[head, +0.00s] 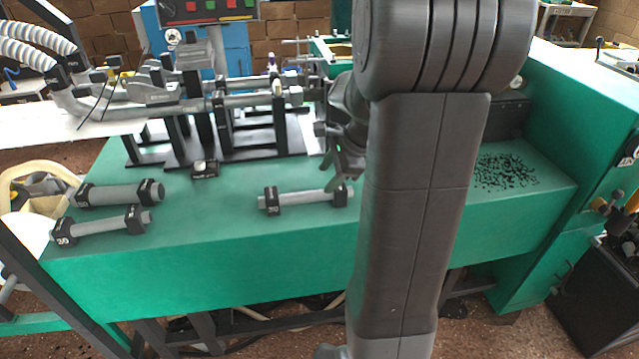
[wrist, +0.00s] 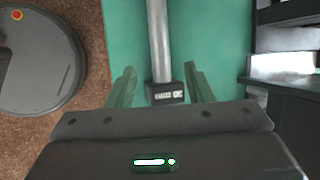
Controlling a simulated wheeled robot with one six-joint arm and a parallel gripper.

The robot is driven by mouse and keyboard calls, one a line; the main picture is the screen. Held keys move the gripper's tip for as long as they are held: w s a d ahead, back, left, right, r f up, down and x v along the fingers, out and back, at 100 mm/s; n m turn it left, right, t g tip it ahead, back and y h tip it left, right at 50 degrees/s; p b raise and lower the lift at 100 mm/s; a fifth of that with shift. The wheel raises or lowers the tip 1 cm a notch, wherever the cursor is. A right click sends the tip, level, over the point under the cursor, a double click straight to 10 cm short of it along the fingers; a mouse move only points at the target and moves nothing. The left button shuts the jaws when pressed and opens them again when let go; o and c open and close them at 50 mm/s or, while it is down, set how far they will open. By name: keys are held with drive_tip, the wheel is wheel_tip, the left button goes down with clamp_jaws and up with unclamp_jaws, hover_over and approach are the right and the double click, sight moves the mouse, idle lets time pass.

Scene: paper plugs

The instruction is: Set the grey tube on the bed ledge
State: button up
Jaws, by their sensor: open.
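A grey tube (head: 308,197) with black labelled end blocks lies on the green bed ledge (head: 225,205), near its front edge. In the wrist view the tube (wrist: 157,40) runs up the picture, with a black labelled block (wrist: 165,93) at its near end. My gripper (wrist: 162,82) is open, with one finger on each side of this end. In the head view my gripper (head: 343,170) is at the tube's right end, partly hidden by my arm. Whether the fingers touch the tube cannot be told. Two more grey tubes (head: 118,194) (head: 98,226) lie at the ledge's left end.
A black frame with metal rods and clamps (head: 235,130) stands behind the tubes. A small black block (head: 205,169) lies in front of it. Dark chips (head: 505,172) cover part of the ledge at right. The ledge between the left tubes and the middle tube is clear.

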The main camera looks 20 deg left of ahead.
drive_tip(key=shift+v, duration=1.75)
